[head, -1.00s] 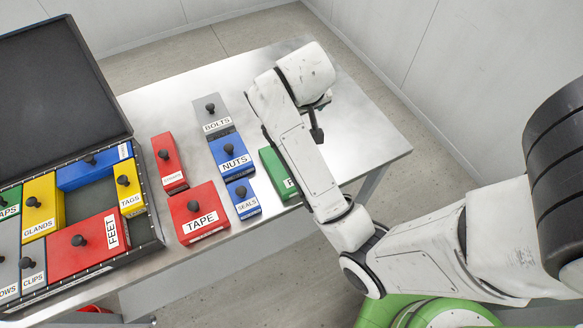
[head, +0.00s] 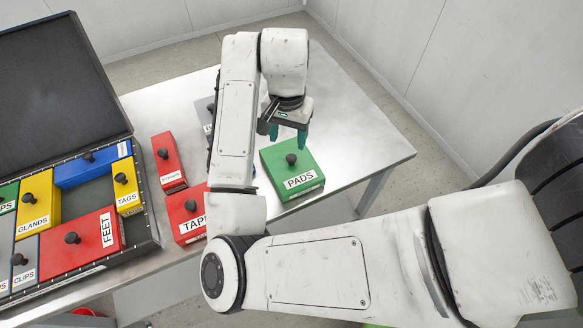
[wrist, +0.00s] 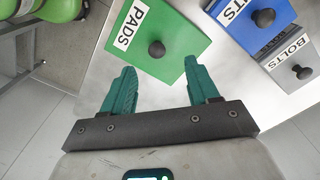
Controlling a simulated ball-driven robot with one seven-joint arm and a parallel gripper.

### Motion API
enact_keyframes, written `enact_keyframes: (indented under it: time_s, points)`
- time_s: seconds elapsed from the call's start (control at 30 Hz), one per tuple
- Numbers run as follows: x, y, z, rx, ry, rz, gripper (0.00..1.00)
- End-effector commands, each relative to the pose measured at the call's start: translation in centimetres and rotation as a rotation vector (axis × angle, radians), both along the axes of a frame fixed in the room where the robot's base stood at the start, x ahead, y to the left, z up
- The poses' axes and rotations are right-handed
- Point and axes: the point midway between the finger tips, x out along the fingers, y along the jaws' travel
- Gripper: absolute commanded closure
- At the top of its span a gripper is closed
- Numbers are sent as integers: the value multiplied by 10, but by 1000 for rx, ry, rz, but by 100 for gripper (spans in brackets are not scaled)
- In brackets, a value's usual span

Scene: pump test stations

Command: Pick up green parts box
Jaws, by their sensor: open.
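The green parts box (head: 294,172), labelled PADS, sits on the metal table with a black knob on its lid. My gripper (head: 288,139) is open and empty. In the head view it hangs above the table, just behind the green box. In the wrist view the green box (wrist: 155,38) lies beyond the two teal fingertips of my gripper (wrist: 159,78), with its knob roughly in line with the gap between them. The fingers appear apart from the box and the knob. Another green box, partly cut off, sits in the case at the left edge of the head view.
A black open case (head: 140,240) holds several labelled boxes at left. A narrow red box (head: 168,160) and the red TAPE box (head: 186,205) stand between. In the wrist view, the blue NUTS box (wrist: 252,18) and grey BOLTS box (wrist: 300,60) are at right. The table's right side is clear.

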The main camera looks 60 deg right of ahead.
Motion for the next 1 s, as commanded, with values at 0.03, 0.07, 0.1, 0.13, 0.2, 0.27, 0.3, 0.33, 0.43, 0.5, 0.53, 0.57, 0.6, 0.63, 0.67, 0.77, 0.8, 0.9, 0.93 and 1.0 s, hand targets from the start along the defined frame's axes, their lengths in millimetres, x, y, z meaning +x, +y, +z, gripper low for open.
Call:
enact_keyframes:
  time_s: [0.03,0.07,0.1,0.13,0.2,0.27,0.3,0.33,0.43,0.5,0.53,0.57,0.6,0.63,0.67,0.77,0.8,0.9,0.93,1.0]
  points:
    - [-1,-1,-11,-4,3,2,40]
    - [-1,-1,-14,-4,3,2,40]
    - [-1,-1,-19,-4,2,2,40]
    - [-1,-1,-22,-3,1,1,40]
    - [0,-1,-26,-3,-1,2,40]
    - [0,-1,-29,-3,-1,2,40]
    - [-1,-1,-31,-3,0,1,40]
    - [-1,-2,-33,-3,0,1,40]
    - [-4,-4,-44,-5,3,2,40]
    - [-6,-6,-55,-5,3,3,40]
    - [-6,-7,-59,-4,2,3,40]
    - [-7,-7,-63,-4,2,2,40]
    - [-5,-6,-66,-1,1,3,40]
    - [-5,-6,-70,-1,0,4,40]
    - [-5,-6,-72,-1,0,4,40]
    - [-5,-6,-79,-1,0,2,40]
    - [-5,-6,-79,-2,-1,2,40]
    - [-5,-6,-80,-2,-1,1,40]
    - [-5,-6,-80,-2,-1,1,40]
    - [-5,-6,-80,-2,-1,1,41]
